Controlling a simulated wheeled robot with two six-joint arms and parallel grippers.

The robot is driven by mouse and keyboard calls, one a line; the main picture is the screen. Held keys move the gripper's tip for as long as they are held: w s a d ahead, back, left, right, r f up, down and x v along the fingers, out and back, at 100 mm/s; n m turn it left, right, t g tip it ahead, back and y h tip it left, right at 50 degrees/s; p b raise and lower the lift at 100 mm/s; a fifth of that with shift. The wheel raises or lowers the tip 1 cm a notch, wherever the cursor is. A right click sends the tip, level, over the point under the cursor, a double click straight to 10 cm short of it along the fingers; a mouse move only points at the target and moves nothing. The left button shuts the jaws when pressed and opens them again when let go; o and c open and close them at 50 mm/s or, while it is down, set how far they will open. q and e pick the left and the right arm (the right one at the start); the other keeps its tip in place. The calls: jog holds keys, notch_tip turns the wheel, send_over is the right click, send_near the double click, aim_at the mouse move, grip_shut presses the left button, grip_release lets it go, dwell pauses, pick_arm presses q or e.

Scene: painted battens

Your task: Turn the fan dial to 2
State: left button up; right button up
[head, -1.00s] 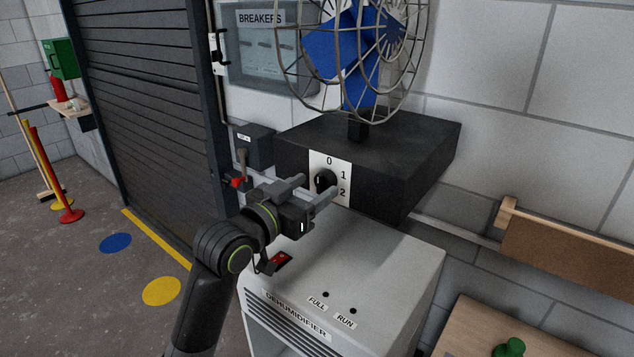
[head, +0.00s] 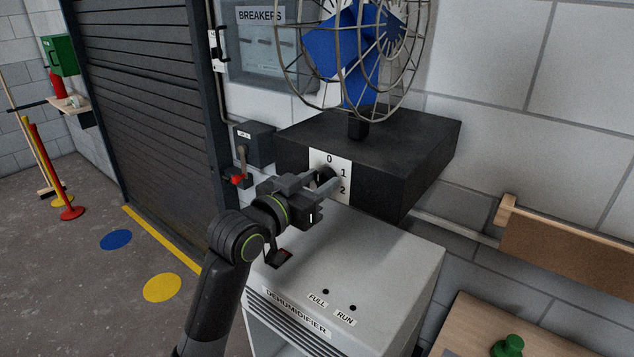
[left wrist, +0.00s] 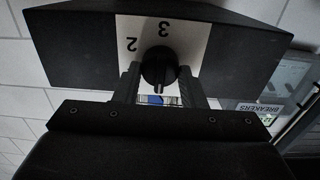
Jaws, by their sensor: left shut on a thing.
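The fan dial (head: 324,173) is a black round knob on a white plate (head: 345,162) on the front of the black fan base (head: 400,145). The plate shows 0, 1 and 2 down its right side in the head view. My left gripper (head: 321,179) is at the dial, shut on it. In the left wrist view the dial (left wrist: 158,66) sits between the two fingers, with upside-down 2 and 3 beyond it. A ridge on the knob seems to face away from the 3, towards the 0 side. My right gripper is not in view.
The white dehumidifier (head: 385,265) stands below the fan base, with a red switch (head: 285,254) under my arm. A lever with a red knob (head: 238,180) is close to the left. The caged fan (head: 350,55) rises above.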

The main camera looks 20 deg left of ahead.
pick_arm(q)
jog(key=shift+m, duration=0.4)
jog(key=shift+f+m+b, duration=0.1)
jog(key=shift+m+b, duration=0.25)
jog(key=shift+m, duration=0.15)
jog(key=m+b, duration=0.2)
jog(key=m, duration=0.2)
jog(key=shift+d, duration=0.1)
jog(key=shift+f+m+b, duration=0.2)
jog(key=shift+m+b, duration=2.25)
jog(key=shift+m, duration=2)
jog(key=shift+f+m+b, duration=0.15)
jog(key=shift+m+b, duration=2.3)
jog(key=shift+m, duration=2)
jog(key=o, duration=1)
jog(key=shift+s+r, duration=0.1)
